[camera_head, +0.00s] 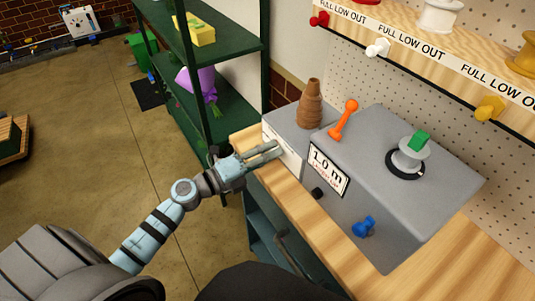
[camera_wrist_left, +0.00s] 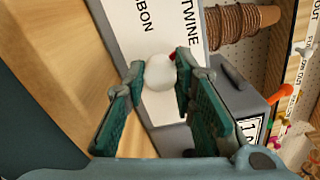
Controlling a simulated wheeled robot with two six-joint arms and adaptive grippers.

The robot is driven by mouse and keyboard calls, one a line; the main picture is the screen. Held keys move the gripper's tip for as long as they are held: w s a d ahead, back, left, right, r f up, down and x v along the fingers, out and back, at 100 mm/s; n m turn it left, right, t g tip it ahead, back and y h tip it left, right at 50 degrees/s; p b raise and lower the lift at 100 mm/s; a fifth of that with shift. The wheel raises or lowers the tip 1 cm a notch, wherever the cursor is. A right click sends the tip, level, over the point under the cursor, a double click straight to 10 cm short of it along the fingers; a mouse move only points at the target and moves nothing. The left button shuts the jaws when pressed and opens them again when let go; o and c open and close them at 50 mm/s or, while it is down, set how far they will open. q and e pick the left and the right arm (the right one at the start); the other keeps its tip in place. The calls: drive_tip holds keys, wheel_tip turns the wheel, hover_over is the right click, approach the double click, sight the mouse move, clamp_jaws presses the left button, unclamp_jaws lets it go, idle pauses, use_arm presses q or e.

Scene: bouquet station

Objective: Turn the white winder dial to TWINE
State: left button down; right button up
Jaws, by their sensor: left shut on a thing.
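The white winder dial (camera_wrist_left: 160,75) sits on a white label plate (camera_wrist_left: 138,38) on the grey winder's front. A small red mark shows at its upper right edge, toward the TWINE lettering; RIBBON is printed to the left. My left gripper (camera_wrist_left: 160,88) has its two green-padded fingers on either side of the dial and is shut on it. In the head view my left gripper (camera_head: 268,153) is at the front of the small grey winder housing (camera_head: 290,126), and its fingers hide the dial. My right gripper is not in view.
A brown twine spool (camera_head: 311,105) stands on the winder. To its right are an orange lever (camera_head: 344,119) and a big grey machine (camera_head: 420,205) with a blue knob (camera_head: 364,227) and a 1.0 m display (camera_head: 328,170). A green shelf (camera_head: 228,85) stands at the left.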

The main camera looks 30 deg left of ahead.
use_arm(q)
drive_tip(key=c, duration=1.5)
unclamp_jaws()
drive_tip(key=shift+r, duration=0.15)
drive_tip(key=shift+o, duration=0.8)
drive_tip(key=shift+w, duration=0.15)
drive_tip(key=v, duration=1.2)
drive_tip(key=shift+d, duration=0.1)
